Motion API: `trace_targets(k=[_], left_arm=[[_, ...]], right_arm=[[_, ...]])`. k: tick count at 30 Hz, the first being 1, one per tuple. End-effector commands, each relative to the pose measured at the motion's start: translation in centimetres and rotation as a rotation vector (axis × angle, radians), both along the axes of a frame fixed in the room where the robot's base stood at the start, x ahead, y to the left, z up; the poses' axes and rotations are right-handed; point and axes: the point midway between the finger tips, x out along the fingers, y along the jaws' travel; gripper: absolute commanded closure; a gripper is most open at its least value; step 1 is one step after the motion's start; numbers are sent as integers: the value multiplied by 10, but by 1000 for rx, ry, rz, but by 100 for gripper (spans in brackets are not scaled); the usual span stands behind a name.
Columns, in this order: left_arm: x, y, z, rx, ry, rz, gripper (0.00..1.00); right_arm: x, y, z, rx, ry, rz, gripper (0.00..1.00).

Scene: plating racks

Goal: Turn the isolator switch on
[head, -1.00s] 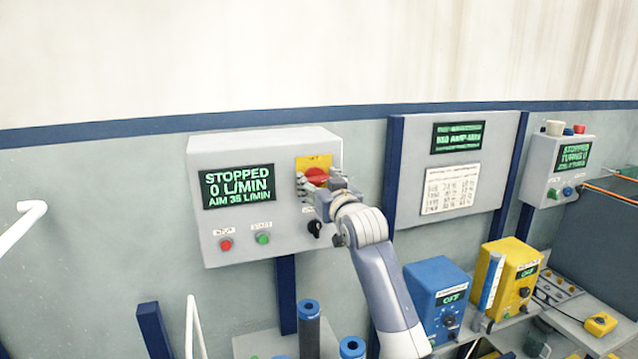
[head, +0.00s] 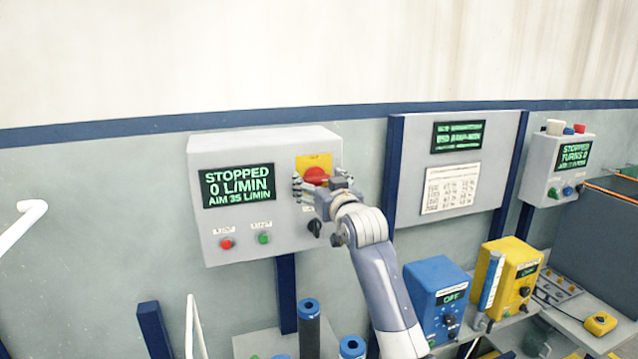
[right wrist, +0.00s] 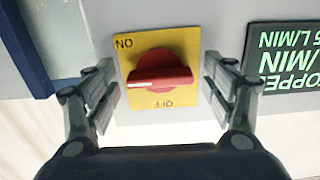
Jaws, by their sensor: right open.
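The isolator switch is a red rotary knob (head: 316,176) on a yellow plate (head: 314,160), at the upper right of the grey control box. In the right wrist view the knob (right wrist: 161,74) appears upside down. ON is printed at the plate's upper left and OFF at its bottom. The handle bar lies nearly level, with a white line on its left end. My right gripper (head: 319,184) is open in front of the switch. In the right wrist view its fingers (right wrist: 160,78) stand on either side of the knob, apart from it. My left gripper is not in view.
The control box (head: 225,150) has a display reading STOPPED, 0 L/MIN, a red button (head: 227,244), a green button (head: 264,238) and a black knob (head: 315,227) below my gripper. A blue box (head: 438,290) and a yellow box (head: 508,270) stand at lower right.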

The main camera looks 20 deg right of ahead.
Motion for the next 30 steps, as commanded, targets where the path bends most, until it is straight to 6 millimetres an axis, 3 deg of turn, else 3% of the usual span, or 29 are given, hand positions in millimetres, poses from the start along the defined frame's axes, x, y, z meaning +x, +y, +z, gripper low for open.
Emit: trace_targets(k=[6,11,30], left_arm=[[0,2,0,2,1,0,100],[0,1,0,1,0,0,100],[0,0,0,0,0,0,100]], right_arm=[[-3,0,1,-1,-2,-1,23],[-17,-1,0,-2,-2,-1,23],[-107,-4,0,0,0,0,23]])
